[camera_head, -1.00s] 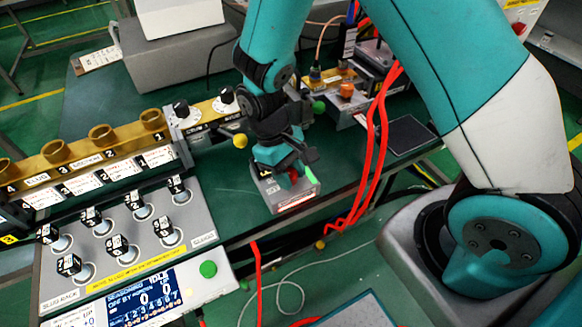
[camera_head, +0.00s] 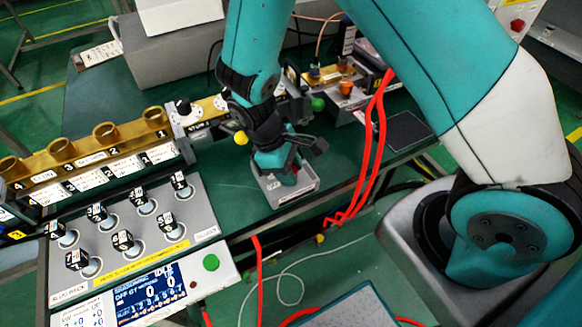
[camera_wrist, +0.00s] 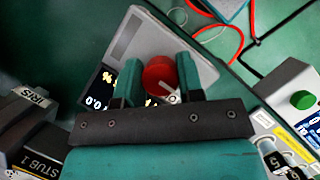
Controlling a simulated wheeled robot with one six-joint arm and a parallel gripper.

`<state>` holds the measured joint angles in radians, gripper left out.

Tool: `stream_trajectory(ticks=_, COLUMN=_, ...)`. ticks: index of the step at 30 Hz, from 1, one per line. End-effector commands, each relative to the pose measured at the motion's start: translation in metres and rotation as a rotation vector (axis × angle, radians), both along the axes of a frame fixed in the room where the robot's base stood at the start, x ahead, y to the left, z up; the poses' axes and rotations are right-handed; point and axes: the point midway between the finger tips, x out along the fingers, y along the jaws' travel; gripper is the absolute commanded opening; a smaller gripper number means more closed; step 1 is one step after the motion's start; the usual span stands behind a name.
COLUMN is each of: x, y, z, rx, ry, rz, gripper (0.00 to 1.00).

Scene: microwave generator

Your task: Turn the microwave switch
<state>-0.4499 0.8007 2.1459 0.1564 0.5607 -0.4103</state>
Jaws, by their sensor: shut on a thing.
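The microwave switch is a round red knob (camera_wrist: 158,76) with a pale pointer mark, on the top of a small grey box (camera_wrist: 150,40). My gripper (camera_wrist: 160,84) has one teal finger on each side of the knob and is shut on it. The box has a dark display with digits, partly hidden by the left finger. In the head view the grey box (camera_head: 304,189) stands near the bench's front edge. My gripper (camera_head: 283,163) reaches down over it and hides most of the knob.
A slug rack (camera_head: 125,225) with several black numbered pieces and a control panel (camera_head: 155,293) with a green button lie to the left. Red cables (camera_head: 368,165) hang close on the right. A black pad (camera_head: 408,131) lies farther right.

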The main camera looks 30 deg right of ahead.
Motion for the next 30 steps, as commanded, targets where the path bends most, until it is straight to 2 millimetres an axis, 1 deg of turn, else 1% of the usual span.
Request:
stream_trajectory(ticks=6, x=0.002, y=0.001, z=0.001, rx=0.002, ry=-0.005, rz=0.001, gripper=0.11)
stream_trajectory(ticks=7, x=0.002, y=0.001, z=0.001, rx=0.002, ry=-0.005, rz=0.001, gripper=0.40)
stream_trajectory(ticks=8, x=0.002, y=0.001, z=0.001, rx=0.002, ry=-0.005, rz=0.001, gripper=0.46)
stream_trajectory(ticks=9, x=0.002, y=0.001, z=0.001, rx=0.002, ry=-0.005, rz=0.001, gripper=0.56)
stream_trajectory(ticks=10, x=0.001, y=0.001, z=0.001, rx=0.002, ry=-0.004, rz=0.001, gripper=0.60)
stream_trajectory(ticks=23, x=0.001, y=-0.001, z=0.002, rx=-0.001, ry=-0.002, rz=-0.003, gripper=0.60)
stream_trajectory(ticks=26, x=0.002, y=0.000, z=0.007, rx=-0.001, ry=-0.003, rz=-0.004, gripper=0.60)
stream_trajectory(ticks=30, x=0.003, y=0.002, z=0.021, rx=0.000, ry=-0.003, rz=-0.007, gripper=0.60)
